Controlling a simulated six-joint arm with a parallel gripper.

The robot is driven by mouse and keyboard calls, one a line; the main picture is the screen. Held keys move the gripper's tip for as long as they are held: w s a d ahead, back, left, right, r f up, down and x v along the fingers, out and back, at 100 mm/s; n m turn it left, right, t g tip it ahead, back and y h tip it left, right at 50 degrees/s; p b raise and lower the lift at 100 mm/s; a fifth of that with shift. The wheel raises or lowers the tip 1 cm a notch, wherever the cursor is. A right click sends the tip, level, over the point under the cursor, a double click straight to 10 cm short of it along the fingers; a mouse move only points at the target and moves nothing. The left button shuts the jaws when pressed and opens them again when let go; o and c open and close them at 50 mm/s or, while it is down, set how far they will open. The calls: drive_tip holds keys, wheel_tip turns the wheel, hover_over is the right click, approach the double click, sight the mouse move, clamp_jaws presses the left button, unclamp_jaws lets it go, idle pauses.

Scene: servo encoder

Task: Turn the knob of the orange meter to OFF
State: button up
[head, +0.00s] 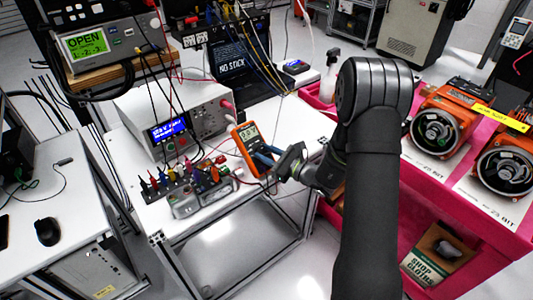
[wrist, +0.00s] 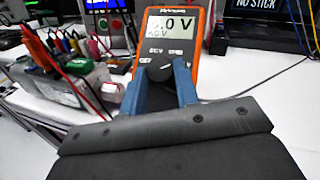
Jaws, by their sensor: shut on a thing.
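The orange meter (head: 239,145) stands tilted back near the right edge of the white bench in the head view. In the wrist view the meter (wrist: 203,42) fills the upper middle, and its lit display (wrist: 166,30) reads about 0.0 V with AC V below. The dark round knob (wrist: 159,72) sits under the display, with small printed labels around it that are hard to read. My gripper (wrist: 160,84) has its blue fingers on either side of the knob and is shut on it. In the head view my gripper (head: 264,157) reaches the meter's lower right face.
A white bench power supply (head: 205,110) stands behind the meter, left. A grey terminal box (head: 197,193) with coloured plugs and leads lies left of it. A laptop (head: 240,60) is behind. Orange motors (head: 440,130) sit on the pink table at right.

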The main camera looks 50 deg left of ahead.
sight(261, 149)
drive_tip(key=shift+w+n+g, duration=0.1)
drive_tip(key=shift+n+g, duration=0.2)
drive_tip(key=shift+n, duration=0.1)
drive_tip(key=n+g, duration=0.1)
drive_tip(key=n+g+h, duration=0.1)
drive_tip(key=n+h, duration=0.1)
drive_tip(key=shift+w+a+r+n+g, duration=0.15)
drive_tip(key=shift+w+n+g, duration=0.1)
drive_tip(key=shift+n+g, duration=0.15)
drive_tip(key=n+g+h, duration=0.1)
drive_tip(key=n, duration=0.1)
drive_tip(key=n+g+h, duration=0.1)
drive_tip(key=n+h, duration=0.1)
drive_tip(key=shift+w+a+r+n, duration=0.15)
drive_tip(key=shift+n, duration=0.15)
drive_tip(key=n+h, duration=0.6)
drive_tip(key=shift+w+a+r+n+g, duration=0.15)
drive_tip(key=shift+a+r+n+g, duration=0.15)
drive_tip(key=shift+a, duration=0.1)
drive_tip(key=n+h, duration=0.1)
drive_tip(key=n+t+h, duration=0.1)
drive_tip(key=n, duration=0.1)
drive_tip(key=n+t+h, duration=0.1)
drive_tip(key=n+h, duration=0.1)
drive_tip(key=shift+a+r, duration=0.3)
drive_tip(key=n+t+h, duration=0.2)
drive_tip(key=n, duration=0.1)
drive_tip(key=shift+s+a+r+n+t, duration=0.2)
drive_tip(key=shift+s+n+t, duration=0.1)
drive_tip(key=shift+s+t, duration=0.1)
